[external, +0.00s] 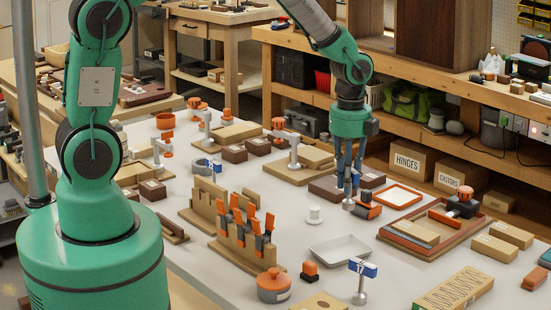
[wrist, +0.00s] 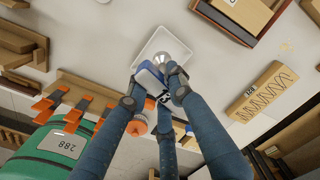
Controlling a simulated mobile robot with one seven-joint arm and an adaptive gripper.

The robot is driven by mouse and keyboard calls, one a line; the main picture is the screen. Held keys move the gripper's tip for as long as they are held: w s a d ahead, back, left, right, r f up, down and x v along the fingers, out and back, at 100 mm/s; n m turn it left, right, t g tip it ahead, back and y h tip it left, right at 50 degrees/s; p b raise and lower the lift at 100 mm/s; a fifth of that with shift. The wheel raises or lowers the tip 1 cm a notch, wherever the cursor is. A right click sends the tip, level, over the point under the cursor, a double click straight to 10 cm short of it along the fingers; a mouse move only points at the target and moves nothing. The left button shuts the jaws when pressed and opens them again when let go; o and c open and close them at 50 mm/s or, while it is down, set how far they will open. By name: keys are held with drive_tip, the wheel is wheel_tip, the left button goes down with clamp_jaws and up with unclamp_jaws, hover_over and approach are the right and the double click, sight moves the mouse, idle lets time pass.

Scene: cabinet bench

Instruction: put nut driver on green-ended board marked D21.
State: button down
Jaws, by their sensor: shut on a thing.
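My gripper (external: 348,165) is shut, fingers pointing down over the middle of the table. Its fingertips (wrist: 163,85) close around a T-shaped tool with a blue-and-white head (wrist: 150,73) and a round metal end, which looks like the nut driver; its metal end (external: 348,204) shows below the fingers in the external view. The fingers hide much of it, and I cannot tell whether that end touches the table. A similar blue-and-white-headed tool (external: 361,270) stands near the front. I cannot make out a green-ended board or the mark D21 in either view.
A white tray (external: 340,252) lies near the gripper; it also shows in the wrist view (wrist: 150,48). A black-and-orange object (external: 368,207) is close beside the fingers. A wooden rack (external: 232,250) with orange-handled tools stands left. A wood-framed tray (external: 400,242) lies right.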

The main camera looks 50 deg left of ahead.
drive_tip(key=w+d+m, duration=0.2)
drive_tip(key=d, duration=1.4)
drive_tip(key=r+m, duration=0.2)
drive_tip(key=m, duration=0.1)
hover_over(446, 295)
drive_tip(key=shift+w+f, duration=0.1)
drive_tip(key=shift+f, duration=0.05)
drive_tip(key=shift+f, duration=0.15)
drive_tip(key=shift+f+b, duration=0.5)
drive_tip(key=shift+f, duration=1.85)
drive_tip(key=shift+f+b, duration=0.45)
drive_tip(key=shift+f, duration=2.05)
drive_tip(key=shift+f, duration=0.15)
drive_tip(key=c, duration=1.5)
unclamp_jaws()
drive_tip(key=shift+c, duration=0.2)
